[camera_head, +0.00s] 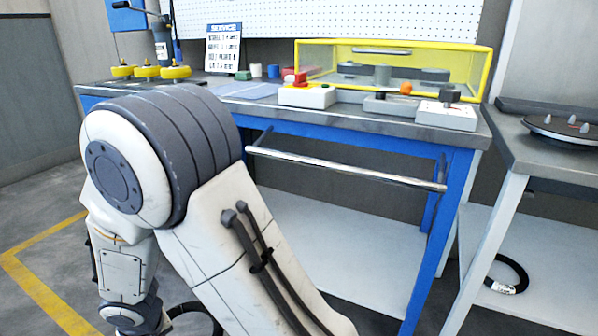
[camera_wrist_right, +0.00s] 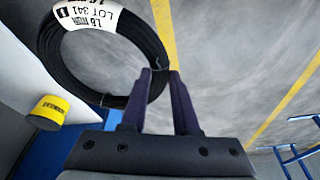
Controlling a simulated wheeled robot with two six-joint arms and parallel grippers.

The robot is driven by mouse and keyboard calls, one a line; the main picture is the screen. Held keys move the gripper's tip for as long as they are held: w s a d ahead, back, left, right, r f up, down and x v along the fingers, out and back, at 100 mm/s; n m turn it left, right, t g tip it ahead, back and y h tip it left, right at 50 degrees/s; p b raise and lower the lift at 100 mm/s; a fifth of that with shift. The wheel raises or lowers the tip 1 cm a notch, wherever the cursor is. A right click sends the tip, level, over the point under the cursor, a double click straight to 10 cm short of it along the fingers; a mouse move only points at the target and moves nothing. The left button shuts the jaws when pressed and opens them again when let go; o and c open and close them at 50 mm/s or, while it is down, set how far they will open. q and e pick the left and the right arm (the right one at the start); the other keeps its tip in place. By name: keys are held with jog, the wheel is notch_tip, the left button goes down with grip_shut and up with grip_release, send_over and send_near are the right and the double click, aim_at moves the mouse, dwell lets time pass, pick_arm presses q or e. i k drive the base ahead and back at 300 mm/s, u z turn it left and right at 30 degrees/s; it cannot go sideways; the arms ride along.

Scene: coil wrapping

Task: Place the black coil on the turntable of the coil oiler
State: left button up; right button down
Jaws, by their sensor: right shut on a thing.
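A black coil (camera_wrist_right: 143,35) with a white label reading "LOT 341" shows at the upper left of the right wrist view. My right gripper (camera_wrist_right: 160,73) is shut on its rim, with the floor below. In the head view a black curve (camera_head: 197,309) shows at the bottom edge beside my arm; I cannot tell for sure that it is this coil. A round black disc with grey cones (camera_head: 565,129), which looks like the turntable, sits on the right-hand table. It is cut off by the picture's edge. My left gripper is not in view.
Another black coil with a white label (camera_head: 515,272) lies on the right table's lower shelf. A blue-framed bench (camera_head: 390,127) carries a yellow-framed guard (camera_head: 480,75), a red-button box (camera_head: 308,95) and yellow knobs (camera_head: 147,72). A metal bar (camera_head: 345,168) runs along its front.

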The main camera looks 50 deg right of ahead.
aim_at(566, 126)
jog(key=u, duration=0.25)
jog(key=k, duration=0.95)
jog(key=z, duration=0.75)
